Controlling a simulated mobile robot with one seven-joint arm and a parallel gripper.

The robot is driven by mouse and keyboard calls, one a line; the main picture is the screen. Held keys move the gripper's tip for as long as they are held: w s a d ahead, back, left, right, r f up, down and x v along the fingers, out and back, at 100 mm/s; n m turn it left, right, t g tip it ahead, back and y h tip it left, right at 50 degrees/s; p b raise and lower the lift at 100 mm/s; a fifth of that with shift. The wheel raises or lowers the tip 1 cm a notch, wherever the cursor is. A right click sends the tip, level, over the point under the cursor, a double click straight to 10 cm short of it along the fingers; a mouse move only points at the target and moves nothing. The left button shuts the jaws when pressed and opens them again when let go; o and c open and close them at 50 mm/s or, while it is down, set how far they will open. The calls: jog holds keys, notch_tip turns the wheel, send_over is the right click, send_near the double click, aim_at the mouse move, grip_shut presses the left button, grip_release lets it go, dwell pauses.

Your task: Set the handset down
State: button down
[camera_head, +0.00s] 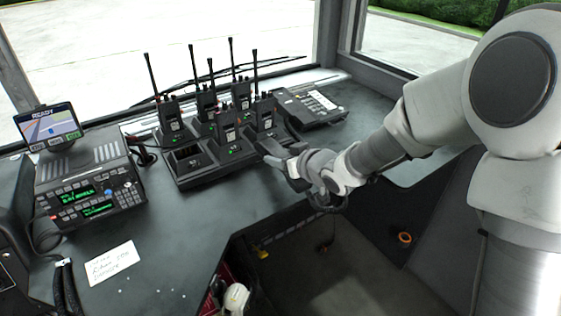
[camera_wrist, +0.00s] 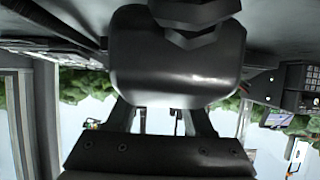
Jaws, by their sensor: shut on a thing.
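My gripper (camera_head: 290,168) is shut on a dark object, which I take as the handset (camera_head: 272,149). It is held near the front right corner of the radio charger, close over the dark counter (camera_head: 185,236). I cannot tell whether it touches the counter. In the wrist view the handset (camera_wrist: 175,62) is a large smooth black body between the fingers, with a ribbed black part at the top of the picture. My gripper hides part of it in the head view.
A charger (camera_head: 205,178) holds several upright radios with antennas; its front left slot looks empty. A flat desk unit (camera_head: 318,104) lies behind on the right. A radio console (camera_head: 88,190) with a screen stands left. A note (camera_head: 111,263) lies in front. The counter's front edge drops to a footwell.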

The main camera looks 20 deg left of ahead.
jog(key=shift+f, duration=0.3)
jog(key=shift+c, duration=1.4)
grip_release()
